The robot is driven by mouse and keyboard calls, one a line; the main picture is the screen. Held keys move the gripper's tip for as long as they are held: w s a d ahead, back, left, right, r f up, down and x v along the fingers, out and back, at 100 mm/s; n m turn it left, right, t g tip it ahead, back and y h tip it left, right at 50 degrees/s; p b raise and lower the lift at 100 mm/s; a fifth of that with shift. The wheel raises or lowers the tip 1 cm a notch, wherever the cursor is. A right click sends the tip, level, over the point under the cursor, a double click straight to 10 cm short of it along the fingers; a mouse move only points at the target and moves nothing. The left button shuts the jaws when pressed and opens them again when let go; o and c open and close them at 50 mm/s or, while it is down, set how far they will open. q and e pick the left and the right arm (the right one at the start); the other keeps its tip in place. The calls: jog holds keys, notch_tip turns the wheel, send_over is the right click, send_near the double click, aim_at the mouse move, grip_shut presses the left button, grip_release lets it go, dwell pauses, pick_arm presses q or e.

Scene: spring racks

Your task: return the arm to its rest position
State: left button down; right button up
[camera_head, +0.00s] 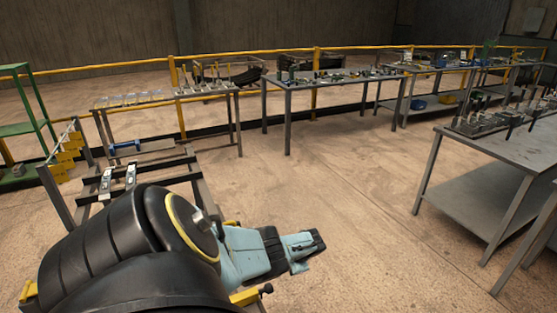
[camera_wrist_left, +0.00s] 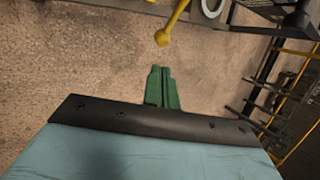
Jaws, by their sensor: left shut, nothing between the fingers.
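My left arm comes in from the lower left of the head view, with a black upper part and a light blue forearm. Its left gripper end (camera_head: 306,244) is over bare floor, apart from the tables. In the left wrist view the two green fingers of the left gripper (camera_wrist_left: 161,72) are together, with nothing between them. My right gripper is in neither view.
A metal frame (camera_head: 185,160) with a blue-handled item (camera_head: 124,148) stands at left. Loaded tables (camera_head: 300,84) line a yellow railing (camera_head: 130,64) behind. A grey table (camera_head: 525,147) stands at right. The middle floor (camera_head: 330,180) is clear.

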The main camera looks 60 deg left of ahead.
pick_arm(q)
jog(key=p+v, duration=0.2)
jog(key=v, duration=0.3)
jog(key=shift+w+d+p, duration=0.15)
jog(key=shift+w+p, duration=0.15)
jog(key=shift+p, duration=0.1)
